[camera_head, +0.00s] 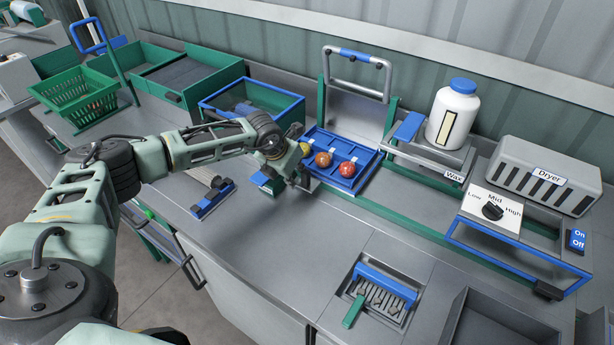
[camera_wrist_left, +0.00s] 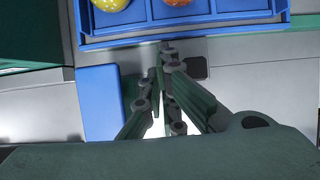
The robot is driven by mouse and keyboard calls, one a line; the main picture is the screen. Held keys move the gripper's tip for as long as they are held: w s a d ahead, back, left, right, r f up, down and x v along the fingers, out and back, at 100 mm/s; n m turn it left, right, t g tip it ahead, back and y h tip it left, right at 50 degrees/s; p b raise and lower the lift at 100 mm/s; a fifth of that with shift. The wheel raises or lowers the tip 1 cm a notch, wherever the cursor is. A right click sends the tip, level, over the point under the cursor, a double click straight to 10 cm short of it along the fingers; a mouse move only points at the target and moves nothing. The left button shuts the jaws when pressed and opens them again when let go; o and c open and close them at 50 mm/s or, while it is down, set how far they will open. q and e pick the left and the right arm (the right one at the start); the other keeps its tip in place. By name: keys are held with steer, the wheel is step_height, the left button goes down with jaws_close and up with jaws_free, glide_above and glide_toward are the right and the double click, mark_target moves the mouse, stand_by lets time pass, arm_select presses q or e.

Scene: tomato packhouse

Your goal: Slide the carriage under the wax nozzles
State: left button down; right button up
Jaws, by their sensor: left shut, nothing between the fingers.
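The carriage (camera_head: 331,177) is a blue tray with compartments, on the bench left of the wax station. It holds a yellow, an orange-red and a red tomato. Its near rim crosses the top of the left wrist view (camera_wrist_left: 205,31). My left gripper (camera_head: 299,183) is at the carriage's near left side, shut and empty. In the wrist view its fingers (camera_wrist_left: 163,75) point at the rim; I cannot tell whether they touch it. The wax station (camera_head: 430,157), with a white bottle (camera_head: 453,122), stands right of the carriage. The nozzles are not discernible. My right gripper is out of view.
A green rail (camera_head: 415,212) runs along the bench from the carriage past the wax station to the dryer (camera_head: 543,178). A metal frame with a blue handle (camera_head: 356,55) stands behind the carriage. A blue-edged bin (camera_head: 252,100) is to the left. The bench in front is mostly clear.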

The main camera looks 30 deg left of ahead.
mark_target(312, 187)
arm_select(q)
steer(key=shift+s+d, duration=0.1)
steer(key=shift+d, duration=1.3)
steer(key=shift+s+d, duration=0.15)
steer(key=shift+d, duration=1.1)
steer(key=shift+s+d, duration=0.15)
steer(key=shift+d, duration=1.55)
steer(key=shift+s+d, duration=0.1)
steer(key=shift+d, duration=1.6)
